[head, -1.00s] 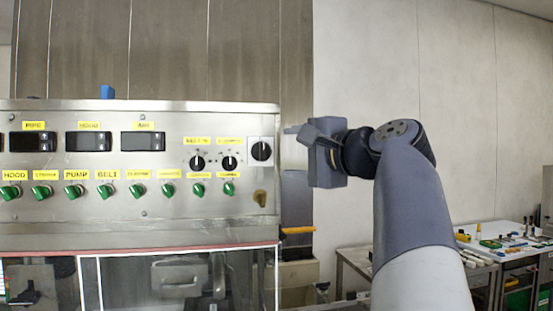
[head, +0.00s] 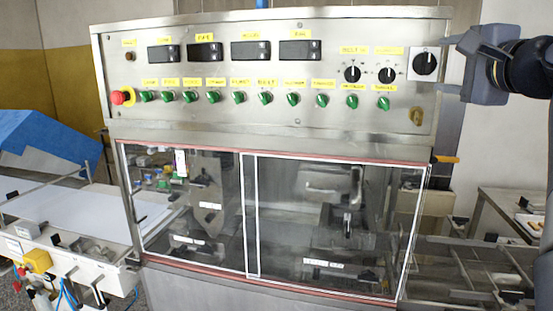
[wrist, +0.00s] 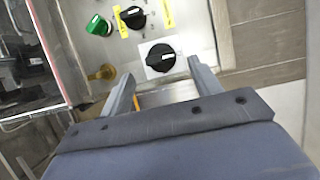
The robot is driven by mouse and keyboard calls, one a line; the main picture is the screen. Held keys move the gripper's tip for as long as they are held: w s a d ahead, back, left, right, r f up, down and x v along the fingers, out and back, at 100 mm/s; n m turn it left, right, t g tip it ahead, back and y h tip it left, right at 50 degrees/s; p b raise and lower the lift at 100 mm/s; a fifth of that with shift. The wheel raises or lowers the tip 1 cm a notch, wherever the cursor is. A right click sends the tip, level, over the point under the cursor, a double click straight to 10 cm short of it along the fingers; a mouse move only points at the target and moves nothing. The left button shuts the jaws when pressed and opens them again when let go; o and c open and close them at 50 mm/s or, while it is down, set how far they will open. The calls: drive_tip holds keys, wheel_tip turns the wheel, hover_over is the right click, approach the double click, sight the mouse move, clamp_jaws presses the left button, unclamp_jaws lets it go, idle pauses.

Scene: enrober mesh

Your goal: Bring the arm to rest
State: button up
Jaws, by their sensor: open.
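My gripper (head: 457,64) is at the upper right in the head view, just right of the control panel's end. It is open and empty. In the wrist view its two fingers (wrist: 160,85) stand apart, with the black rotary switch (wrist: 160,57) on its white plate beyond the gap between them. The same rotary switch (head: 425,64) sits at the panel's right end in the head view, close to the fingertips. I cannot tell from these frames whether they touch it. Part of my arm is outside the head view on the right.
The steel control panel (head: 270,120) carries green knobs, displays and a red emergency button (head: 123,97). A brass-coloured knob (head: 417,116) sits below the rotary switch. Glazed doors (head: 330,220) are underneath. A conveyor (head: 60,212) stands left. A bench (head: 508,212) stands right.

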sight(431, 64)
drive_tip(key=w, duration=0.1)
drive_tip(key=w+p, duration=0.1)
drive_tip(key=w, duration=0.3)
drive_tip(key=shift+w+a, duration=0.1)
drive_tip(key=shift+a, duration=0.2)
